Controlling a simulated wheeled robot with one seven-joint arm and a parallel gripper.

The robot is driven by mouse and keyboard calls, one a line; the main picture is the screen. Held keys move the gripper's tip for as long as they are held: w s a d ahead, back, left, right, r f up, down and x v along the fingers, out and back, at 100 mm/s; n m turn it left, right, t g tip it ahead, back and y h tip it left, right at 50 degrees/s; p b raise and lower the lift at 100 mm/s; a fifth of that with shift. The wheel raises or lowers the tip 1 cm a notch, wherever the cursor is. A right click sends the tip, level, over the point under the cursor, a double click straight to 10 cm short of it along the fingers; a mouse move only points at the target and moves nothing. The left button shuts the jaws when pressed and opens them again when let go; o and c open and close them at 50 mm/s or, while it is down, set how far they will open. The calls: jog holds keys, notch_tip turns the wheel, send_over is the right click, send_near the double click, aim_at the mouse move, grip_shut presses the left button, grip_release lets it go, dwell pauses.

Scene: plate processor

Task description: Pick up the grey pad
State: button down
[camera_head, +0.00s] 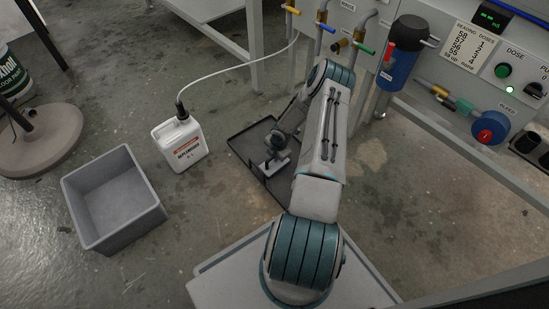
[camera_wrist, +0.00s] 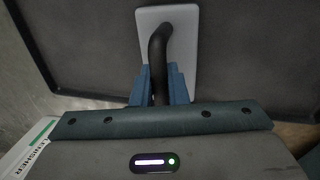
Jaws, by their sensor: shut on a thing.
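The grey pad (camera_wrist: 185,45) is a pale, flat rectangular plate with a black curved handle (camera_wrist: 157,48). In the wrist view my gripper (camera_wrist: 160,72) has its two blue fingers on either side of the handle and is shut on it. In the head view the pad (camera_head: 278,161) shows small below my wrist, over the dark shallow tray (camera_head: 245,145) on the floor. I cannot tell whether the pad touches the tray bottom or hangs just above it. My arm and gripper hide part of the tray and of the pad.
A white jug (camera_head: 180,143) with a hose stands left of the tray, and a grey open bin (camera_head: 112,190) stands further left. The machine (camera_head: 470,75) with taps, a blue canister (camera_head: 400,62) and frame legs rises behind and right.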

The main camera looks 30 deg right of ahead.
notch_tip(320, 180, up, 4)
jog(key=shift+r+p, duration=0.1)
jog(key=shift+p, duration=1)
jog(key=s+d+r+p, duration=0.4)
jog(key=d+r, duration=0.2)
jog(key=d, duration=0.4)
jog(key=shift+s+d, duration=0.3)
jog(key=shift+s, duration=0.1)
jog(key=shift+r, duration=0.1)
jog(key=c, duration=2)
grip_release()
grip_shut()
